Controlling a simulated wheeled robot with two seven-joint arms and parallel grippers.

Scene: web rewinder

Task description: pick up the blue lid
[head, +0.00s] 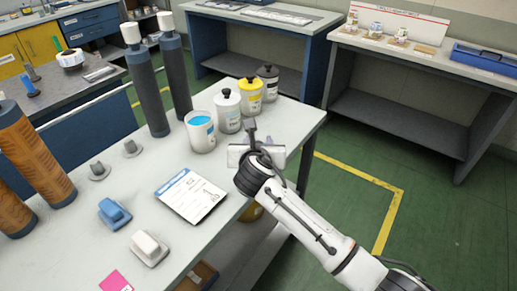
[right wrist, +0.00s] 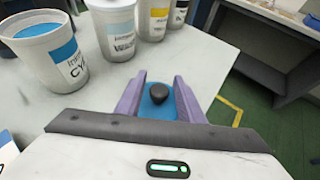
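The blue lid (right wrist: 147,106), with a black knob (right wrist: 157,92) on top, lies between the purple fingers of my right gripper (right wrist: 159,92) in the right wrist view. The fingers stand apart, one on each side, with blue showing between the knob and each finger. The lid's side edges are hard to see behind the fingers. In the head view my right gripper (head: 261,140) is low at the table's right edge and hides the lid. My left gripper is not in view.
An open white tub with blue contents (head: 201,135) stands left of the gripper, beside a white-lidded (head: 227,110), a yellow-lidded (head: 250,96) and a black-lidded tub (head: 268,82). A printed card (head: 190,195) and blue (head: 114,213) and white blocks (head: 148,248) lie nearer.

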